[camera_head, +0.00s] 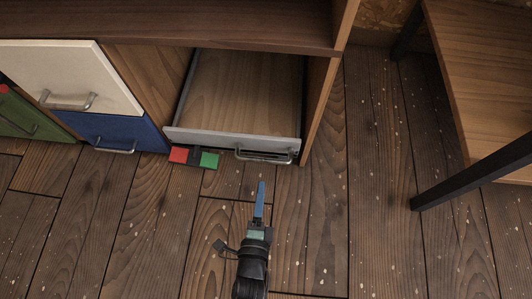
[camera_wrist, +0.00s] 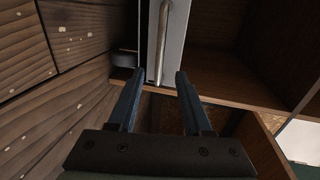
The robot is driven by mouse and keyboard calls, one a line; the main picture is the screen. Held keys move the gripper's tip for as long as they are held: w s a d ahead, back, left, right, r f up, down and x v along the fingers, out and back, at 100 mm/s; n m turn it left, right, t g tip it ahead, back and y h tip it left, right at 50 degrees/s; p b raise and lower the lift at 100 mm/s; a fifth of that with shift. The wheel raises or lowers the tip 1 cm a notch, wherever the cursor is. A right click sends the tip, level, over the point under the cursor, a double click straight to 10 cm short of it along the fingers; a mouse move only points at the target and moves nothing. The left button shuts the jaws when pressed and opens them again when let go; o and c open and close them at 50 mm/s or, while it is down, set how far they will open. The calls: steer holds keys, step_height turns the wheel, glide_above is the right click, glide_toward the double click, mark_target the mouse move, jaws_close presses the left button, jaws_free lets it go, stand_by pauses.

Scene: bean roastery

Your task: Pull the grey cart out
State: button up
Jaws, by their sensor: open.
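The grey cart shows as a low, open-topped wooden drawer with a grey front (camera_head: 220,138), in the right bay of the cabinet. A metal bar handle (camera_head: 262,156) sits on the right half of its front. In the wrist view the grey front (camera_wrist: 179,38) stands ahead, with the handle (camera_wrist: 162,45) running upright in the picture. My gripper (camera_head: 261,186) is over the floor, just in front of the handle and apart from it in the head view. In the wrist view my gripper (camera_wrist: 160,74) is open and empty, its blue fingers lined up either side of the handle's line.
Cream (camera_head: 70,72), blue (camera_head: 125,130) and green (camera_head: 28,120) drawer fronts with handles are at the left. A small red-and-green block (camera_head: 195,157) sits by the cart's lower left corner. A wooden table (camera_head: 480,70) with dark legs stands right. The floor in front is clear.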

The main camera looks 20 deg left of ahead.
mark_target(265, 162)
steer(key=b+x, duration=0.6)
steer(key=x, duration=0.5)
steer(key=shift+w+a, duration=0.1)
steer(key=shift+w, duration=0.1)
jaws_close()
stand_by(1.0)
